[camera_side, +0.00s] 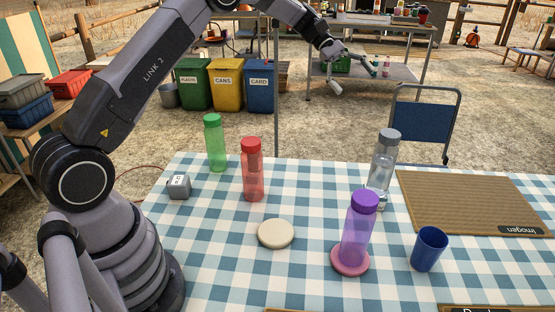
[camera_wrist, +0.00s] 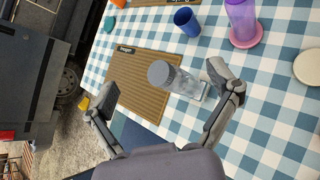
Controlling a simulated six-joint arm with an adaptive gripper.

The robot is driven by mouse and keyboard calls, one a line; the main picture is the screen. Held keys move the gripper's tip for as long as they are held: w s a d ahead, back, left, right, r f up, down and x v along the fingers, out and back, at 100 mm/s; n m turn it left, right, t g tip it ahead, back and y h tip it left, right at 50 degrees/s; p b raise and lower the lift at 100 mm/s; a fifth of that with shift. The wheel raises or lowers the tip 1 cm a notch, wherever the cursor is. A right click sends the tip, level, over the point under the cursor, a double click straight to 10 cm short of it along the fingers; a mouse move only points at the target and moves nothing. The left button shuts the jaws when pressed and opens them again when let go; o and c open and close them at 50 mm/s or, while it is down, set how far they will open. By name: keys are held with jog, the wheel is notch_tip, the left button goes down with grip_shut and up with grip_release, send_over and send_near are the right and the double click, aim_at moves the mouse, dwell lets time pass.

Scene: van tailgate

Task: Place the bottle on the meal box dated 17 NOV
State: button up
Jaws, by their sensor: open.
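Several bottles stand upright on the checked table: a clear one with a grey cap (camera_side: 383,165), a purple one (camera_side: 357,230) on a pink round coaster (camera_side: 350,262), a red one (camera_side: 252,175) and a green one (camera_side: 215,145). I cannot make out a meal box dated 17 NOV. My gripper (camera_side: 360,76) is open and empty, raised above the table. In the wrist view its fingers (camera_wrist: 162,86) are spread to either side of the clear bottle (camera_wrist: 177,80), apparently above it and not touching. The purple bottle also shows there (camera_wrist: 240,14).
A brown board labelled Imogen (camera_side: 470,200) lies at the right. A blue cup (camera_side: 429,249) stands right of the purple bottle. A cream disc (camera_side: 275,234) and a small grey block with a white label (camera_side: 179,187) lie left.

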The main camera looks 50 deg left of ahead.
jog(key=s+r+m+t+y, duration=0.1)
jog(key=s+r+m+y, duration=0.2)
jog(key=s+r, duration=0.55)
jog(key=s+r+m+t+y, duration=0.1)
jog(key=s+r+m+y, duration=0.3)
jog(key=s, duration=1)
jog(key=s+a+f+m+t+y, duration=0.1)
jog(key=s+a+f+m+y, duration=0.1)
jog(key=s, duration=0.7)
jog(key=s+a+f+m+t+y, duration=0.1)
jog(key=s+a+f+m+y, duration=0.1)
jog(key=s, duration=0.7)
jog(key=shift+s+a+f+m+t, duration=0.2)
jog(key=shift+a+f+m+t, duration=0.2)
jog(key=shift+m, duration=0.8)
